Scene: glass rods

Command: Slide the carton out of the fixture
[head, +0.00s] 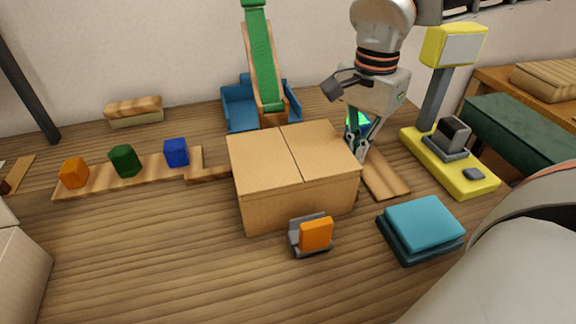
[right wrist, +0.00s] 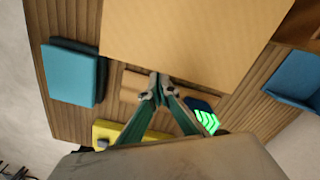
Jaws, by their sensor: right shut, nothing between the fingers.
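The carton (head: 293,168) is a closed tan box in the middle of the table in the head view, with a seam across its top. Its plain face (right wrist: 190,40) fills the upper middle of the right wrist view. Wooden rails of the fixture (head: 208,171) show at its left side and at its right side (head: 384,178). My right gripper (head: 357,156) is shut and empty, close beside the carton's right side. It also shows in the right wrist view (right wrist: 158,90). I cannot tell whether it touches the carton. My left gripper is not in view.
An orange-faced device (head: 315,235) stands in front of the carton. A teal pad (head: 424,224) and a yellow stand (head: 450,165) are at right. A green chute (head: 263,60) runs into a blue bin (head: 238,106) behind. Several coloured blocks (head: 124,160) stand on a wooden strip at left.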

